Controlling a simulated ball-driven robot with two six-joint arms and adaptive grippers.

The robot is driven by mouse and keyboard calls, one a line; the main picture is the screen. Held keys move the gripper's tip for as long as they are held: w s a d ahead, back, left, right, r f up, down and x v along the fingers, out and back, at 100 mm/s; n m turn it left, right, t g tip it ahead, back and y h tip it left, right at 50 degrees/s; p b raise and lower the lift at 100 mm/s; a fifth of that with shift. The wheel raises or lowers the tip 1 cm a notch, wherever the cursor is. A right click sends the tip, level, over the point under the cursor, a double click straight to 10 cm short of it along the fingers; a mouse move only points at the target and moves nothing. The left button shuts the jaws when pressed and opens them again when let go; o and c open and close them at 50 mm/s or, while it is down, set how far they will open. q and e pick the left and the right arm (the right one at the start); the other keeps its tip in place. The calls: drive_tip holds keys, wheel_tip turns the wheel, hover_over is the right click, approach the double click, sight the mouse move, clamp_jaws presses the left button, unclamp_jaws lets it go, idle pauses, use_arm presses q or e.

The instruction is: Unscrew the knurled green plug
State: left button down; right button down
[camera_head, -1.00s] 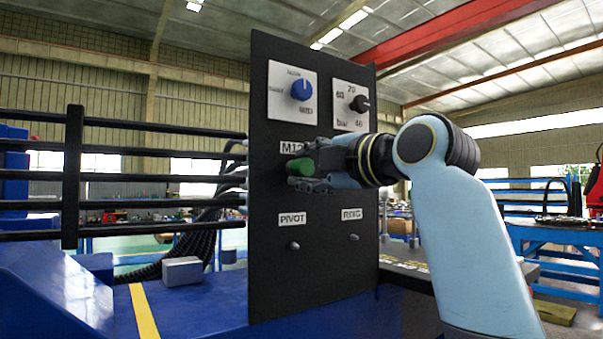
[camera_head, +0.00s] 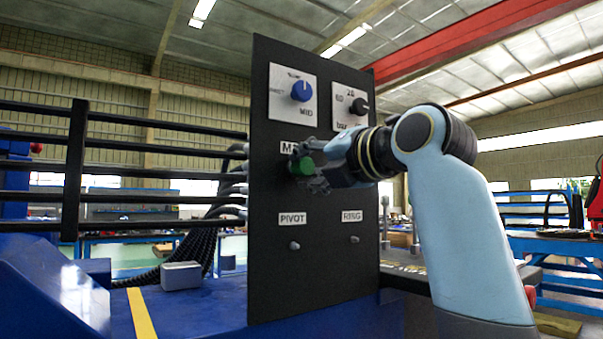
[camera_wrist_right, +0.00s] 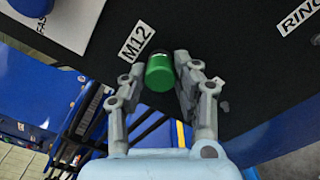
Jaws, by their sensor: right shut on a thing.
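The green plug (camera_head: 303,166) sits at the black panel (camera_head: 325,265), just under the "M12" label. In the right wrist view the plug (camera_wrist_right: 160,74) shows as a short green cylinder with a dark end against the panel, beside the "M12" label (camera_wrist_right: 136,41). Its knurling is too small to make out. My right gripper (camera_head: 310,172) is shut on the plug, coming in from the right. In the right wrist view its two fingers (camera_wrist_right: 160,78) stand on either side of the plug. My left gripper is not in view.
Above the plug are a blue knob (camera_head: 301,91) and a black knob (camera_head: 359,105) on white plates. Below it are small pegs under the "PIVOT" (camera_head: 292,219) and "RING" (camera_head: 352,216) labels. Black rails (camera_head: 150,143) and cables lie left of the panel. A grey block (camera_head: 181,275) rests on the blue surface.

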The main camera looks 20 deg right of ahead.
drive_tip(key=shift+f, duration=0.2)
drive_tip(key=n+b, duration=0.1)
drive_tip(key=n, duration=0.1)
drive_tip(key=shift+f+n, duration=0.1)
drive_tip(key=shift+n, duration=0.3)
drive_tip(key=shift+n+b, duration=0.45)
drive_tip(key=shift+n, duration=0.75)
drive_tip(key=c, duration=0.9)
unclamp_jaws()
drive_tip(key=shift+r, duration=0.25)
drive_tip(key=shift+c, duration=0.8)
